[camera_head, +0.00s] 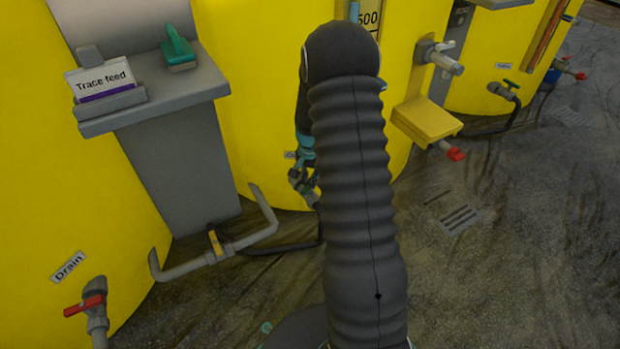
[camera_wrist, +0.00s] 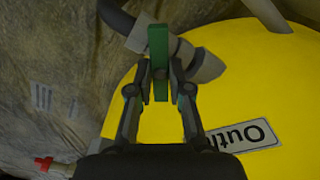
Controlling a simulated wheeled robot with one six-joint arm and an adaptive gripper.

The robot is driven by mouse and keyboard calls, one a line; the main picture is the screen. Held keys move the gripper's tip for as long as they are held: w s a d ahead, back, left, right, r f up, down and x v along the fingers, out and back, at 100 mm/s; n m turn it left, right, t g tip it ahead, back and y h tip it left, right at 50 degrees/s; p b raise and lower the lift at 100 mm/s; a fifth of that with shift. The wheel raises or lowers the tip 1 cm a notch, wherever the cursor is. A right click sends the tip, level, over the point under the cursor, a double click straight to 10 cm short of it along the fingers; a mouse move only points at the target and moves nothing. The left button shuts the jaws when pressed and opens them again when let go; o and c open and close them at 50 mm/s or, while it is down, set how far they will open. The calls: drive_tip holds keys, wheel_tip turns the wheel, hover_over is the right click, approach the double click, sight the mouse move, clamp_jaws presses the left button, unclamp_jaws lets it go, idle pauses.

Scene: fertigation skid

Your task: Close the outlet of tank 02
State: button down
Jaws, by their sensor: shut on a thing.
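The outlet valve's green handle (camera_wrist: 158,45) stands upright in the wrist view, at an angle to the grey pipe fitting (camera_wrist: 205,64) beneath it. My gripper (camera_wrist: 160,88) is shut on this handle, one finger on each side. An upside-down label (camera_wrist: 248,136) reading "Outl…" is on the yellow tank (camera_wrist: 282,85) beside it, partly hidden by my gripper. In the head view my gripper (camera_head: 303,186) is low against the middle yellow tank (camera_head: 250,95), and my arm hides the valve. No tank number is readable.
A red-handled valve (camera_head: 85,306) marked "Drain" is at lower left. A grey shelf (camera_head: 160,98) holds a "Trace feed" card (camera_head: 104,82) and a green-handled object (camera_head: 178,50). A yellow box (camera_head: 427,120) and red-ended pipe (camera_head: 455,154) are right of my arm.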

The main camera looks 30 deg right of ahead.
drive_tip(key=m, duration=0.7)
idle(0.6)
drive_tip(key=c, duration=1.1)
unclamp_jaws()
wheel_tip(320, 180, up, 12)
